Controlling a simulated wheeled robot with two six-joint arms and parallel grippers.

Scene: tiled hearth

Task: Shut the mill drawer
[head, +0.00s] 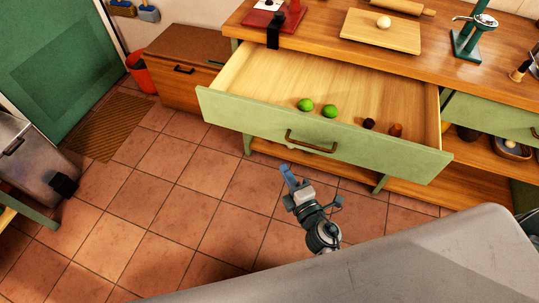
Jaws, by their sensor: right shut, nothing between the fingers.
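A wide drawer with a green front (245,118) stands pulled far out of the wooden counter. It has a brown bow handle (311,142) in the middle of its front. Inside lie two green limes (318,108) and two small dark and brown pieces (382,127). I cannot tell from the picture whether this is the mill drawer. My right gripper (288,178) has blue fingertips and is shut and empty. In the picture it shows just below the handle, apart from the drawer front. My left gripper is not in view.
The counter (330,50) holds a red board (262,24), a pale board (380,32), a rolling pin (402,7) and a green press (473,38). A second green drawer front (490,115) is at right. A brown chest (178,62) stands left.

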